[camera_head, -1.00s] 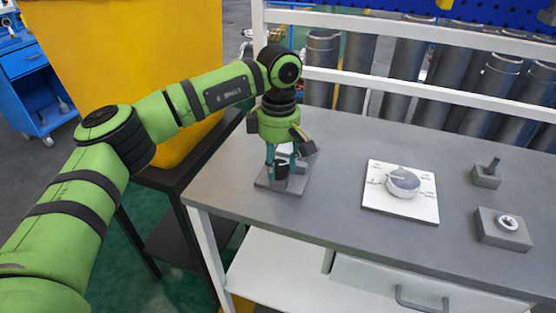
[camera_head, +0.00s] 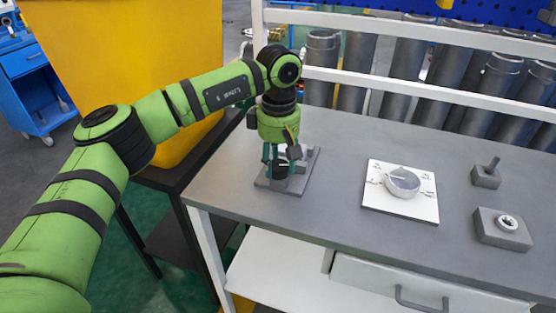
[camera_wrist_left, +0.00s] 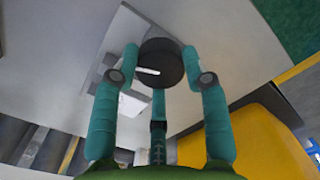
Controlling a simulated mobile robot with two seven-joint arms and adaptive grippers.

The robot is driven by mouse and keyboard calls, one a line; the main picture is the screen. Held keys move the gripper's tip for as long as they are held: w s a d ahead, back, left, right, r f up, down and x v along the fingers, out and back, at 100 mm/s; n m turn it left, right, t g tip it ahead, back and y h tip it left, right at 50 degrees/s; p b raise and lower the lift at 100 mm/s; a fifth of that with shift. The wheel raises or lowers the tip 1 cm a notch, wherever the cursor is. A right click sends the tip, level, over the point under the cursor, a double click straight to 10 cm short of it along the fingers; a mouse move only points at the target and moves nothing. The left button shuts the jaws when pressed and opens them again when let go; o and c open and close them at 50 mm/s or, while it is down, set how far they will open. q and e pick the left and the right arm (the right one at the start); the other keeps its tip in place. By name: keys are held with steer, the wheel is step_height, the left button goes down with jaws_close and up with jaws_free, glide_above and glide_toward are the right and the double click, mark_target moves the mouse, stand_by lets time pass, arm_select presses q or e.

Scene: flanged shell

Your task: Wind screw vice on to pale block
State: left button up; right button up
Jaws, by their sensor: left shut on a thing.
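The screw vice stands on a grey base plate (camera_head: 308,167) near the left end of the bench. Its dark round knob (camera_head: 280,173) carries a white line mark, clear in the left wrist view (camera_wrist_left: 164,78). Pale grey parts of the vice (camera_wrist_left: 104,72) show beside the knob. The gripper hides much of the vice, and I cannot tell the pale block from its jaws or see whether they touch. My right gripper is not in view.
A white plate with a round silver dial (camera_head: 403,182) lies mid-bench. A small grey block with a peg (camera_head: 487,175) and a grey block with a ring (camera_head: 504,229) stand to the right. A white rail (camera_head: 400,85) runs behind. A yellow bin (camera_head: 150,60) stands left.

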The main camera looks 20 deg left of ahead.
mark_target(280, 166)
arm_select(q)
steer(key=o, duration=1.2)
steer(key=shift+s+d+f, duration=0.1)
steer(key=shift+d, duration=0.15)
steer(key=shift+c, duration=0.2)
steer(key=shift+a, duration=0.1)
steer(key=shift+r, duration=0.45)
step_height(280, 166, up, 11)
steer(key=shift+r, duration=0.15)
